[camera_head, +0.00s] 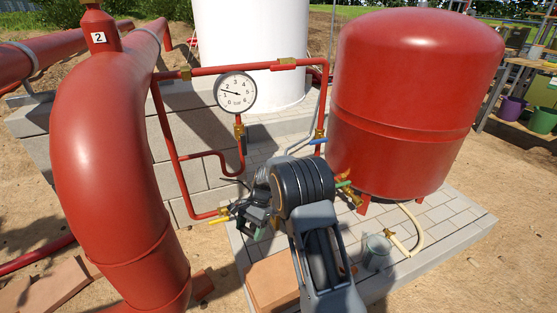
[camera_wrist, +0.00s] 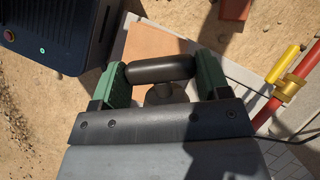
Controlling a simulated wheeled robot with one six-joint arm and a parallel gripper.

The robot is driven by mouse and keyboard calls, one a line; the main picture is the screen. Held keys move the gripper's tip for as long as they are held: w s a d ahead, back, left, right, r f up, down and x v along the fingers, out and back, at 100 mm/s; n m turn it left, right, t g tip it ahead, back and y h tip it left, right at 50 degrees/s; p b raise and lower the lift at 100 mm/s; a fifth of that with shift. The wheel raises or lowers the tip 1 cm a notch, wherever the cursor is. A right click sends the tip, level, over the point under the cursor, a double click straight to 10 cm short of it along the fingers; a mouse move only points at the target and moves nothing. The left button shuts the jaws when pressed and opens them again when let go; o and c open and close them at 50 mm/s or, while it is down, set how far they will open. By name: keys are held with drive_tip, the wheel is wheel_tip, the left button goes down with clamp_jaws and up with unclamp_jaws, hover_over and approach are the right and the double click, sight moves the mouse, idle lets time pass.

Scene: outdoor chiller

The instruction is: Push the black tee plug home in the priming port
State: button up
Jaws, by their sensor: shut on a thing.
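The black tee plug (camera_wrist: 160,70) is in the wrist view, its crossbar lying between the two green-padded fingers of my gripper (camera_wrist: 162,76). A short round stem runs from the middle of the bar toward the gripper body. The fingers are shut on the ends of the bar. In the head view my gripper (camera_head: 252,212) is left of my wrist, near the yellow-handled valve (camera_head: 219,220) at the low end of the red pipe loop; the plug cannot be made out there. The same yellow handle shows at the right of the wrist view (camera_wrist: 285,63). I cannot make out the priming port in either view.
A pressure gauge (camera_head: 236,92) hangs on the red pipework. A large red tank (camera_head: 410,100) stands right on a paved plinth. A thick red pipe (camera_head: 110,160) fills the left. A tan slab (camera_head: 272,282) and a grey cup (camera_head: 377,252) sit low in front.

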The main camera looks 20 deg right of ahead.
drive_tip(key=w+d+r+m+t+y, duration=0.3)
drive_tip(key=w+m+t+y, duration=0.2)
drive_tip(key=w+m+t, duration=0.15)
drive_tip(key=w+d+r+m+t+y, duration=0.2)
drive_tip(key=w+r+m+t+y, duration=0.25)
drive_tip(key=m+t, duration=0.2)
drive_tip(key=w+d+r+m+t+h, duration=0.2)
drive_tip(key=d+t, duration=0.2)
drive_tip(key=d, duration=0.2)
drive_tip(key=w+d+r+m+t+h, duration=0.2)
drive_tip(key=w+d+r+m+t, duration=0.1)
drive_tip(key=d+t, duration=0.2)
drive_tip(key=shift+w+d+r+m, duration=0.15)
drive_tip(key=shift+d+r+m, duration=0.15)
drive_tip(key=shift+d, duration=0.5)
drive_tip(key=shift+f+b, duration=2.25)
drive_tip(key=shift+f, duration=0.7)
drive_tip(key=shift+f, duration=0.1)
drive_tip(key=shift+f+b, duration=0.9)
drive_tip(key=shift+f, duration=0.25)
drive_tip(key=shift+f, duration=0.15)
